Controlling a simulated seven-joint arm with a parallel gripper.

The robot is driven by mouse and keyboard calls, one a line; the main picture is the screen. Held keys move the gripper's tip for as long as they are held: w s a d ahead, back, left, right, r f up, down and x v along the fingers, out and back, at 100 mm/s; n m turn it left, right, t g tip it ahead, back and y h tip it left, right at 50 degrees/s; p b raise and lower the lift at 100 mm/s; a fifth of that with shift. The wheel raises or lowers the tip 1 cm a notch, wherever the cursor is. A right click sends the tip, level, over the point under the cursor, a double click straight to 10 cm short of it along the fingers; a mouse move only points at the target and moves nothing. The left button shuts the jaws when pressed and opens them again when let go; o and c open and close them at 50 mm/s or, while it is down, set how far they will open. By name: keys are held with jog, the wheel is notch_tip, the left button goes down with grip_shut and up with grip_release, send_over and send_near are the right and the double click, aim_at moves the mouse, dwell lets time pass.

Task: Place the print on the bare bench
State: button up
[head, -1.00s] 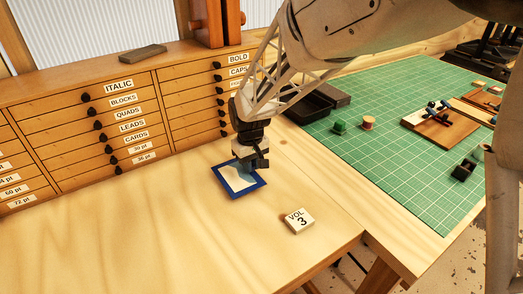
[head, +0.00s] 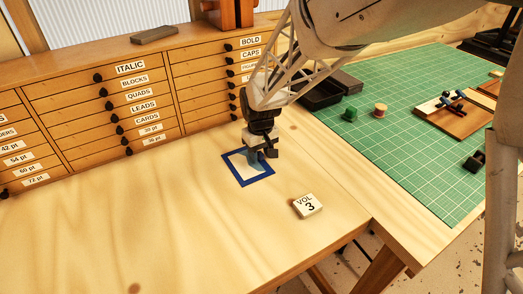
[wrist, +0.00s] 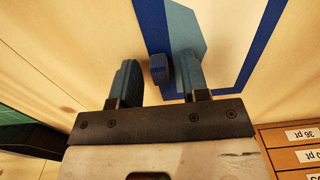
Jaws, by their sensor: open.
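The print (head: 236,170), a flat sheet with a dark blue border and pale and light blue areas inside, lies on the wooden bench (head: 150,215). My gripper (head: 262,158) is over its far right side and hides part of it. In the wrist view the print (wrist: 262,45) shows beyond the fingers. My gripper (wrist: 158,64) is open there, with a small dark blue tab (wrist: 159,72) at the print's border between the two fingers. A gap shows on the tab's left; on its right I cannot tell whether a finger touches it.
A block marked VOL 3 (head: 308,206) lies to the right of the print. The drawer cabinet (head: 70,115) stands behind. A green cutting mat (head: 400,100) with small items and a dark tray (head: 318,95) are at right. The front left of the bench is clear.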

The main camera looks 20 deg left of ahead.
notch_tip(320, 180, up, 12)
jog(key=shift+r, duration=0.15)
dwell(0.7)
dwell(0.7)
jog(key=s+d+r+m, duration=0.1)
jog(key=s+d+r, duration=0.1)
jog(key=d, duration=0.4)
jog(key=s+d+r+m, duration=0.1)
jog(key=s+d+r, duration=0.15)
jog(key=d, duration=0.35)
jog(key=s+d+m+t, duration=0.2)
jog(key=s+d+m, duration=0.5)
jog(key=s+d, duration=1.4)
jog(key=d, duration=0.3)
jog(key=shift+s+r+t, duration=0.3)
jog(key=shift+s+r, duration=0.05)
